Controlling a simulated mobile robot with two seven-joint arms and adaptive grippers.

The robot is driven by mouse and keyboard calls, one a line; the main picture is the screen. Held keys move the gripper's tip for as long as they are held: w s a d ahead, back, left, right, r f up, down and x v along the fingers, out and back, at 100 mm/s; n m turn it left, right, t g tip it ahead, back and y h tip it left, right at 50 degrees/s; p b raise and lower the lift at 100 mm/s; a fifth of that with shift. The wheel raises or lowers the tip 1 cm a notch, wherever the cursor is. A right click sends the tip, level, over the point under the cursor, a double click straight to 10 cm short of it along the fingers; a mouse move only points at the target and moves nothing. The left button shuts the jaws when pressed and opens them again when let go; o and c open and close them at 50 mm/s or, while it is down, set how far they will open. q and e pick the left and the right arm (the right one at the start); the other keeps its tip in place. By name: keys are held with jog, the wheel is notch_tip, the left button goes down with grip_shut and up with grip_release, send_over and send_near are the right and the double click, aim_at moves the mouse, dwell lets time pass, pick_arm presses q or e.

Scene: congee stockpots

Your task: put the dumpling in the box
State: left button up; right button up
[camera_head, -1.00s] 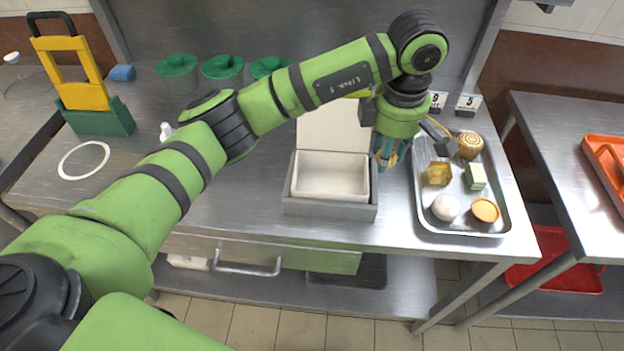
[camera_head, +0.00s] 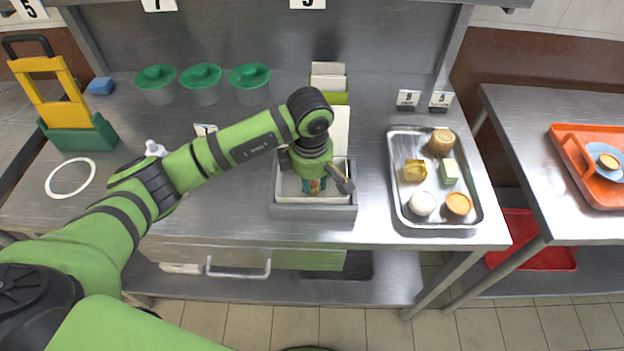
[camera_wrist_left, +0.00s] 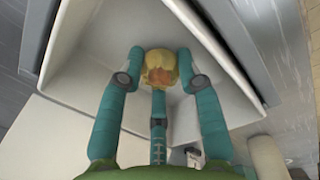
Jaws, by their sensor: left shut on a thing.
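The dumpling (camera_wrist_left: 160,68), yellow with an orange top, shows between the teal fingers of my left gripper (camera_wrist_left: 160,80) in the left wrist view. The fingers are shut on it. In the head view my left gripper (camera_head: 314,187) points down into the open box (camera_head: 288,211), which is grey outside with a white lining. The white inside walls (camera_wrist_left: 90,50) surround the dumpling in the wrist view. Whether the dumpling touches the box floor I cannot tell. In the head view the gripper mostly hides the dumpling. My right gripper is not in view.
A metal tray (camera_head: 403,220) right of the box holds several food pieces, among them a white bun (camera_head: 422,204) and an orange tart (camera_head: 458,204). Green-lidded containers (camera_head: 202,78) stand at the back. The counter left of the box is partly clear under my arm.

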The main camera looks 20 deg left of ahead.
aim_at(311, 186)
pick_arm(q)
jog(key=shift+f, duration=0.2)
jog(key=o, duration=0.9)
jog(key=shift+r, duration=0.45)
jog(key=r+b, duration=0.1)
jog(key=r, duration=0.6)
jog(key=r+b, duration=0.1)
jog(key=r, duration=0.3)
jog(key=shift+s+r+b, duration=0.25)
jog(key=shift+s+b, duration=0.1)
